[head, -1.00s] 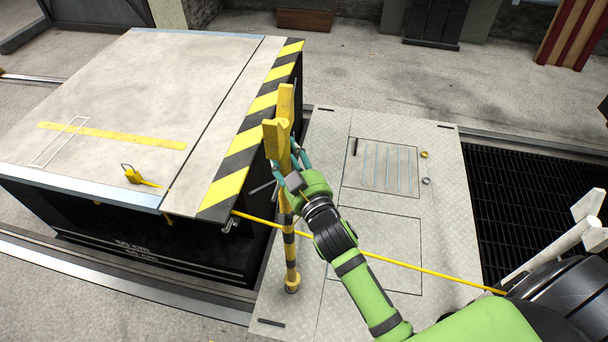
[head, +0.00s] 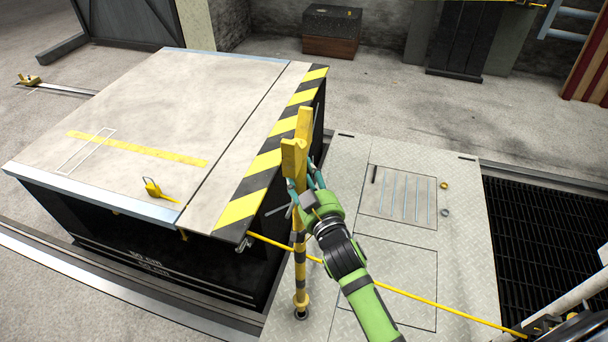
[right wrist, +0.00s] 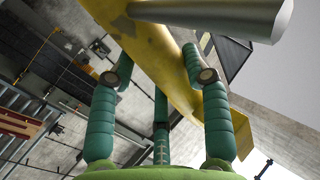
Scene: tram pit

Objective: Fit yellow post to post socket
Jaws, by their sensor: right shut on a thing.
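The yellow post (head: 300,268) has black bands and a forked top. It stands about upright beside the striped edge of the big platform. My right gripper (head: 306,190) is shut on its upper part, just below the fork. In the right wrist view, its teal fingers (right wrist: 160,95) close around the yellow post (right wrist: 165,50). The post's lower end is at a dark round post socket (head: 301,315) in the floor plate. I cannot tell whether the end is inside the socket or just above it. My left gripper is not in view.
The platform (head: 170,115) with its black-and-yellow edge stands close left of the post. A thin yellow bar (head: 400,291) runs low behind my right arm. A metal floor plate (head: 345,152) lies right of the post, with a dark grating (head: 530,240) beyond.

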